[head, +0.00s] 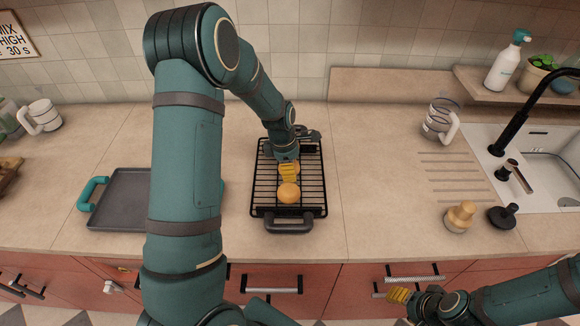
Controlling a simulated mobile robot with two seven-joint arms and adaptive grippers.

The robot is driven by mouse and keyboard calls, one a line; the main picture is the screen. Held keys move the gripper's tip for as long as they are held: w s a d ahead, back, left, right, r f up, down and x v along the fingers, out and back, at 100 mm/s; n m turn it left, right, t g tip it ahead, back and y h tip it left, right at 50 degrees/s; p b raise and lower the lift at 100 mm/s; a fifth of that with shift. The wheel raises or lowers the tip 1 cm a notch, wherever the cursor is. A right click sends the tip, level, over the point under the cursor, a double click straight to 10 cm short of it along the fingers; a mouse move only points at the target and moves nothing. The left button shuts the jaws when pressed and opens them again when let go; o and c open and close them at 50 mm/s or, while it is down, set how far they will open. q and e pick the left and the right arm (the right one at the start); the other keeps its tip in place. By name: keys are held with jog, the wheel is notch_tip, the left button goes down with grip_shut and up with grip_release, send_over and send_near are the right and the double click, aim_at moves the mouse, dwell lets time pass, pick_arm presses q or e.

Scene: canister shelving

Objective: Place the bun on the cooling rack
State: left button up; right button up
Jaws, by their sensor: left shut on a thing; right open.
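The black wire cooling rack (262,180) lies on the counter in the middle, with a grey handle at its front. A round golden bun (289,193) shows over its middle, right at the tips of my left gripper (288,178). A second golden bun shape (295,165) shows just behind, partly hidden by the yellow fingers. My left gripper is shut on a bun, low over the rack; the fingers hide the contact, and whether the bun touches the wires is unclear. My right gripper (398,295) is open and empty, low at the right in front of the cabinets.
A grey tray with a teal handle (120,198) lies to the left, partly behind my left arm. A glass jug (440,120), a wooden-topped brush (460,216), a black stopper (502,217) and the sink (545,175) are to the right. Counter right of the rack is clear.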

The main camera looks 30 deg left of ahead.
pick_arm(q)
jog(key=o, duration=0.9)
jog(key=shift+f, duration=0.1)
jog(key=shift+r, duration=0.6)
notch_tip(320, 180, up, 11)
jog(key=s+a+p, duration=0.1)
jog(key=shift+a, duration=0.25)
